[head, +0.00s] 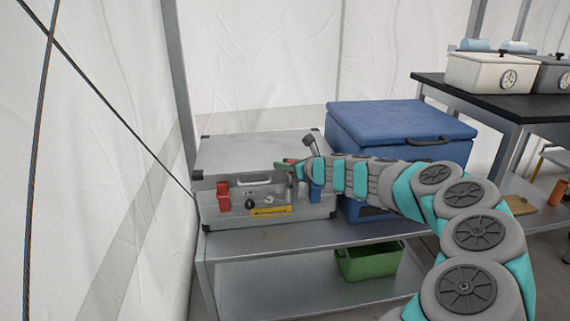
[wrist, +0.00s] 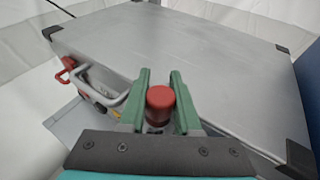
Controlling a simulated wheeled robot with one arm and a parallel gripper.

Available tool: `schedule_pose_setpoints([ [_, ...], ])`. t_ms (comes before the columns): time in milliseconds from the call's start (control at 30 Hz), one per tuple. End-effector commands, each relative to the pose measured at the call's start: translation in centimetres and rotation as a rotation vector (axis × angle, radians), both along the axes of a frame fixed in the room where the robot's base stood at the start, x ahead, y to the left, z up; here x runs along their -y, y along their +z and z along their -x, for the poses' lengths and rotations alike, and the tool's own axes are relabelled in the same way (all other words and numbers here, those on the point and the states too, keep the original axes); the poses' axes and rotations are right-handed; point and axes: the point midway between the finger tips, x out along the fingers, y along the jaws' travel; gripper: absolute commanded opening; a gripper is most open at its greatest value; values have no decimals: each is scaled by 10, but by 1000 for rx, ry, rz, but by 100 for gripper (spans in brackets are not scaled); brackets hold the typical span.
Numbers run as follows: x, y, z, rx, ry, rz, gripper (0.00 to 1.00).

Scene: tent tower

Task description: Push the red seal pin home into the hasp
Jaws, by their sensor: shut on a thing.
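The red seal pin (wrist: 160,97) shows as a round red head in the wrist view, between the green jaws of my gripper (wrist: 160,84). The jaws are shut on it. In the head view my gripper (head: 290,166) is at the upper front edge of the grey case (head: 255,152), right of the case's handle (head: 254,182). The pin's shaft is hidden beneath its head and the jaws. The hasp is not clearly visible, and I cannot tell how deep the pin sits.
A red latch (head: 223,196) and a yellow piece (head: 271,211) are on the case front. A blue cooler (head: 395,125) stands right of the case on the metal bench (head: 350,236). A green bin (head: 370,262) sits on the lower shelf. Tent wall is close at left.

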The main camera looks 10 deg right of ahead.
Motion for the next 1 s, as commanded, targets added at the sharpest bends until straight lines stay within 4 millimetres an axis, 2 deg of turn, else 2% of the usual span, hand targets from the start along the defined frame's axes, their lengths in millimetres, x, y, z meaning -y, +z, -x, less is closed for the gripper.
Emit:
schedule_pose_setpoints([
  [600,1,16,1,0,1,0,0],
  [1000,1,16,1,-1,0,-2,0],
])
